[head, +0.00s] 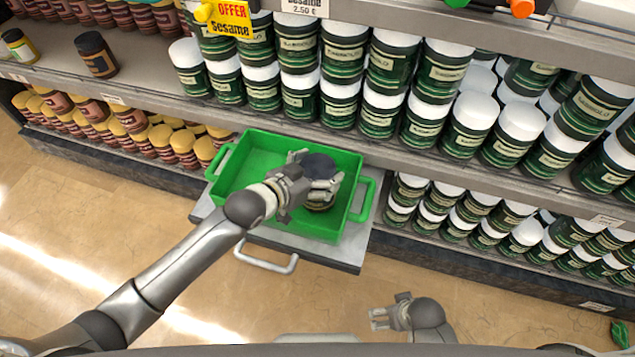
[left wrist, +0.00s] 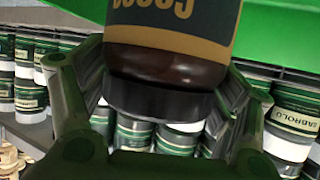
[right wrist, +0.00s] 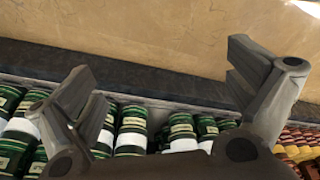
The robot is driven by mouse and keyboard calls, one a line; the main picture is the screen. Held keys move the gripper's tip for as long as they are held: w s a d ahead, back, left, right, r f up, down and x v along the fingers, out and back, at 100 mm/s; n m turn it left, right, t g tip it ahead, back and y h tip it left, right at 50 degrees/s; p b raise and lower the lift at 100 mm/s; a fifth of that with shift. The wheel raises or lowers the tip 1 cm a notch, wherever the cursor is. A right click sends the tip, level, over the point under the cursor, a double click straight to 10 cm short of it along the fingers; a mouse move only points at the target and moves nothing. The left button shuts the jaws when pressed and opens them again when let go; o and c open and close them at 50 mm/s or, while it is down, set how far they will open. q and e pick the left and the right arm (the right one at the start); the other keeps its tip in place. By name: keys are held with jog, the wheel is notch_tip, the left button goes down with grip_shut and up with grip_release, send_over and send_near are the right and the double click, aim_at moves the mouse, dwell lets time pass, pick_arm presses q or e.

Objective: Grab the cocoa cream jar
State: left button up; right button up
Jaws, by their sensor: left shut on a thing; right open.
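The cocoa cream jar (head: 318,165) has a dark lid, brown contents and a black label with tan lettering. My left gripper (head: 318,183) is shut on it around the lid, over the green crate (head: 261,150). I cannot tell if the jar touches the crate floor. In the left wrist view the jar (left wrist: 165,65) sits between the fingers (left wrist: 165,110), its dark lid toward the palm. A similar dark jar (head: 96,54) stands on the shelf at upper left. My right gripper (head: 385,312) is open and empty, low at the front; its spread fingers show in the right wrist view (right wrist: 160,85).
The crate rests on a grey cart top (head: 342,250) with a handle (head: 266,262). Shelves of green jars with white lids (head: 340,50) stand behind and right. Brown jars with yellow lids (head: 130,118) fill the lower left shelf. The floor (head: 90,220) in front is clear.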

pick_arm(q)
jog(key=shift+r, duration=0.3)
